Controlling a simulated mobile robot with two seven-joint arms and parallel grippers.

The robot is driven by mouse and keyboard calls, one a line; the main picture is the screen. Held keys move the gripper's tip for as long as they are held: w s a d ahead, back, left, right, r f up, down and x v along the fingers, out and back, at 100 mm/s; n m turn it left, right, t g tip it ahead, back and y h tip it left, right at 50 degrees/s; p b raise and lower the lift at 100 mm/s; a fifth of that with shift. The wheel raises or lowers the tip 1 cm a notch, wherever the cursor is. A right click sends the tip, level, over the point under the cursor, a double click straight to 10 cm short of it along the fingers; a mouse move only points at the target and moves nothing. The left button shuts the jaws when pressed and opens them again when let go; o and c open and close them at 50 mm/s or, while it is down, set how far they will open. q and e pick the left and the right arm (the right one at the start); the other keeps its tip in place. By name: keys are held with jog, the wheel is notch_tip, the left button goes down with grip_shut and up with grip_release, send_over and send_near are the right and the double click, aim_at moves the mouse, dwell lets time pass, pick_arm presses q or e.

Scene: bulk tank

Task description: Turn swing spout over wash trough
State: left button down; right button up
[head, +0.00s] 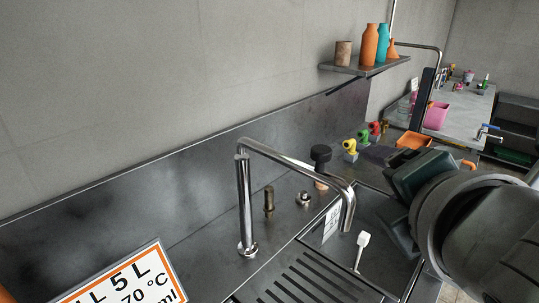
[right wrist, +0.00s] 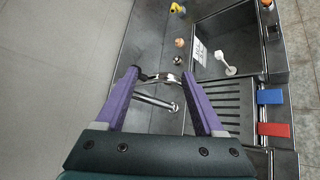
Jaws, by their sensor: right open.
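The chrome swing spout (head: 245,200) has an upright post on the steel counter, and its bent arm reaches right, with the outlet (head: 348,210) turned down near the trough's left edge. The wash trough (head: 388,262) is a dark steel basin; in the right wrist view its basin (right wrist: 255,62) is at upper right. My right gripper (right wrist: 160,76) is open, with purple fingers either side of part of the spout (right wrist: 155,102); I cannot tell whether they touch it. In the head view its dark green body is right of the spout, fingers hidden. My left gripper is not in view.
A slotted drain grid (head: 305,284) lies left of the trough. A white brush (head: 362,243) is in the trough. A black knob (head: 320,153) and short fittings (head: 268,200) stand behind the spout. A sign (head: 125,280) is at the front left. A shelf (head: 365,69) holds bottles.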

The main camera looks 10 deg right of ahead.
aim_at(323, 159)
jog(key=w+a+f+n+t+b, duration=0.1)
jog(key=w+n+b, duration=0.1)
jog(key=n, duration=0.1)
jog(key=w+a+f+n+t+b, duration=0.1)
jog(key=n+t+b, duration=0.1)
jog(key=n+b, duration=0.1)
jog(key=w+a+f+n+t+y+b, duration=0.1)
jog(key=w+f+n+b, duration=0.1)
jog(key=n, duration=0.3)
jog(key=shift+w+a+t+b, duration=0.3)
jog(key=shift+a+t+b, duration=0.1)
jog(key=shift+b, duration=0.1)
jog(key=shift+w+a+r+n, duration=0.1)
jog(key=shift+w+a+n, duration=0.05)
jog(key=shift+n, duration=0.55)
jog(key=shift+w+r, duration=0.1)
jog(key=shift+w, duration=0.2)
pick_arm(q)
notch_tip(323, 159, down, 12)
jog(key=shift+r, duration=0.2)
pick_arm(e)
jog(key=w+d, duration=0.1)
jog(key=w, duration=0.8)
jog(key=shift+w, duration=0.15)
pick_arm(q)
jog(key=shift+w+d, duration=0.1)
pick_arm(e)
jog(key=shift+c, duration=0.2)
grip_shut()
